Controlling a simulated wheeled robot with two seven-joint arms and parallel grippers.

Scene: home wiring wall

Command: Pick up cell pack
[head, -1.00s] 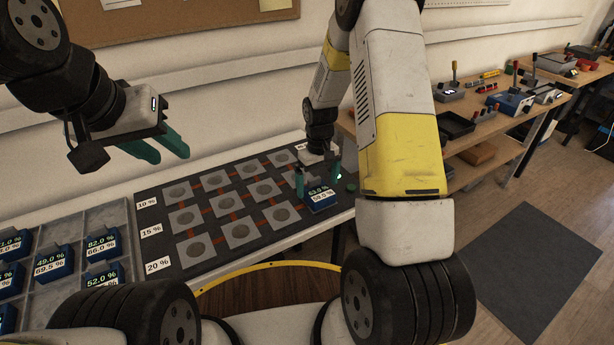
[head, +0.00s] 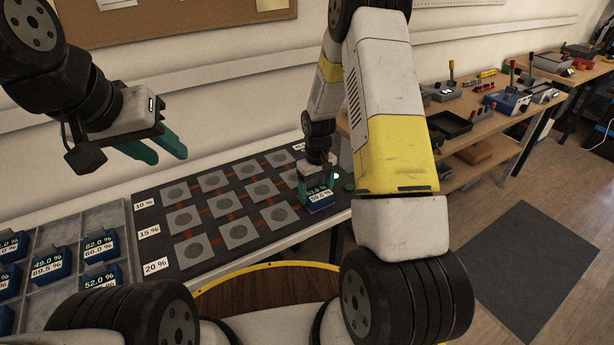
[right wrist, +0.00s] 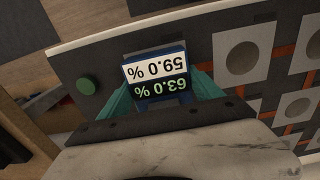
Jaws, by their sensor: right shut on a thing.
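A blue cell pack (head: 320,204) with a dark 63.0 % display and a white 59.0 % label sits at the right end of the dark board (head: 150,220). My right gripper (head: 318,190) is lowered over it and shut on it. In the right wrist view the cell pack (right wrist: 156,72) shows upside down between the teal fingers. I cannot tell whether it still touches the board. My left gripper (head: 160,150) is open and empty, above the board's far left side.
Several other blue packs (head: 48,262) stand in a grey divided tray (head: 110,215) at the left. The board has rows of grey square pads (head: 238,232) and a green button (head: 348,187) at its right edge. A wooden workbench (head: 455,130) with devices stands at the right.

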